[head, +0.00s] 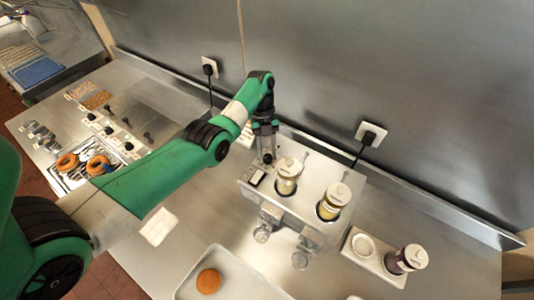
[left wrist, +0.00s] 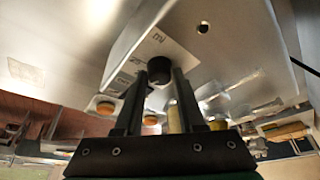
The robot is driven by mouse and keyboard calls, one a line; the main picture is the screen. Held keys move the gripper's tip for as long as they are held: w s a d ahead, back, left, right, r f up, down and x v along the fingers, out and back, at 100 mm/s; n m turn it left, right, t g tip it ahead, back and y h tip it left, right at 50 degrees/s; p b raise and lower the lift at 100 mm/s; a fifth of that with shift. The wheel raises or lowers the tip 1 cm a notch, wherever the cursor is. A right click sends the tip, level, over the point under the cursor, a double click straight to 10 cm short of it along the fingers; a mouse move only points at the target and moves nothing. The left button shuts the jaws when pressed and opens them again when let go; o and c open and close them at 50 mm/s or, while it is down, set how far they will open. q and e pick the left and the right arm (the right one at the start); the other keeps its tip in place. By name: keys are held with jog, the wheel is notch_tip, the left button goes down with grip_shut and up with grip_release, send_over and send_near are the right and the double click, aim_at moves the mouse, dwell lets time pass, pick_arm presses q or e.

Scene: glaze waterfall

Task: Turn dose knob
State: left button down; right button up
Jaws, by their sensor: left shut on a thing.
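The dose knob (left wrist: 159,67) is a small black round knob on a metal panel, beside a white label marked "ml", in the left wrist view. My left gripper (left wrist: 157,82) is shut on it, with one dark finger on each side. In the head view my left gripper (head: 267,155) reaches down to the left end of the metal dispenser (head: 318,190). The knob itself cannot be made out there, where the gripper is. My right gripper is not in view.
Two lidded containers (head: 334,200) sit in the dispenser, with taps in front. A tray with a glazed doughnut (head: 208,281) lies before it. A dark jar (head: 406,259) stands at right. Doughnuts (head: 98,165) and several knobs are at left. The wall is close behind.

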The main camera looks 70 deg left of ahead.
pick_arm(q)
jog(key=c, duration=0.5)
grip_release()
